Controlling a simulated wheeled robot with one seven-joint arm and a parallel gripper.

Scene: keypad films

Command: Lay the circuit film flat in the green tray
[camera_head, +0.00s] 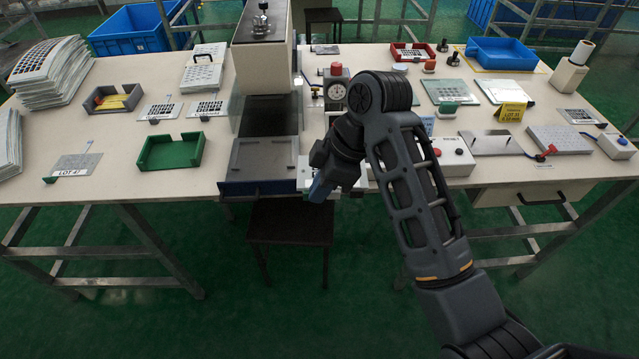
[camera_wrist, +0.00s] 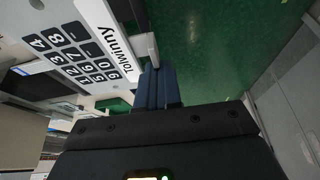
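My gripper (camera_head: 321,190) hangs at the table's front edge, right of the tray and apart from both.
A grey press (camera_head: 264,120) stands right of the green tray. Printed sheets with dark tabs (camera_head: 205,108) lie behind the tray. A dark tray (camera_head: 113,98) with yellow contents and stacked sheets (camera_head: 48,70) are at the left. The table is bare between film and green tray.

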